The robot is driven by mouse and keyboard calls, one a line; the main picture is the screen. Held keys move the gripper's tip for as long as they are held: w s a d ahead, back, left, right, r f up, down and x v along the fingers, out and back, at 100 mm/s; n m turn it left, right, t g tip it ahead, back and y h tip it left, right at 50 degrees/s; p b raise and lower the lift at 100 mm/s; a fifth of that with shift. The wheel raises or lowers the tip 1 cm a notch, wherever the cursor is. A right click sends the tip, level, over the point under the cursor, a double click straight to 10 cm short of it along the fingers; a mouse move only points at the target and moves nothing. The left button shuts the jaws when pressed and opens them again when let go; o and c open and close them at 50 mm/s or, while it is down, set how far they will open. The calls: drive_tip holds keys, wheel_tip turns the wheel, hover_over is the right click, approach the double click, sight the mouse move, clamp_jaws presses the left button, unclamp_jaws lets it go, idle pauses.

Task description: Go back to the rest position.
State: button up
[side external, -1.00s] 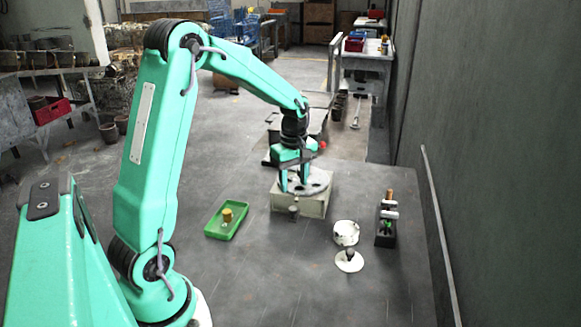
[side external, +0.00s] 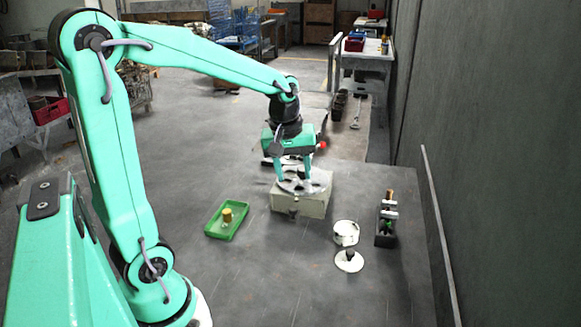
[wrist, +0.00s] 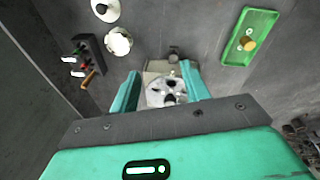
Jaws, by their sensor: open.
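My gripper (side external: 293,186) is over the square grey machine block (side external: 298,205) with a round top plate, with its two green fingers apart. In the wrist view, my gripper (wrist: 158,90) is open and empty. The round plate with several holes (wrist: 166,91) shows between the fingers. In the side view the fingertips are close to the plate, and I cannot tell whether they touch it. No object is held between the fingers.
A green tray (side external: 213,228) holding a brass-coloured piece (side external: 227,214) lies left of the block. A white pot (side external: 346,232), a white lid with a dark knob (side external: 349,262) and a dark rack (side external: 386,240) stand to the right. A grey wall (side external: 500,150) bounds the right side.

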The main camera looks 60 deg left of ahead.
drive_tip(key=s+d+r+m+t, duration=0.3)
drive_tip(key=s+d+r+m, duration=0.1)
drive_tip(key=s+d+m, duration=0.5)
drive_tip(key=shift+s+r+m+t, duration=0.3)
drive_tip(key=shift+s+m, duration=1)
drive_tip(key=shift+s, duration=0.5)
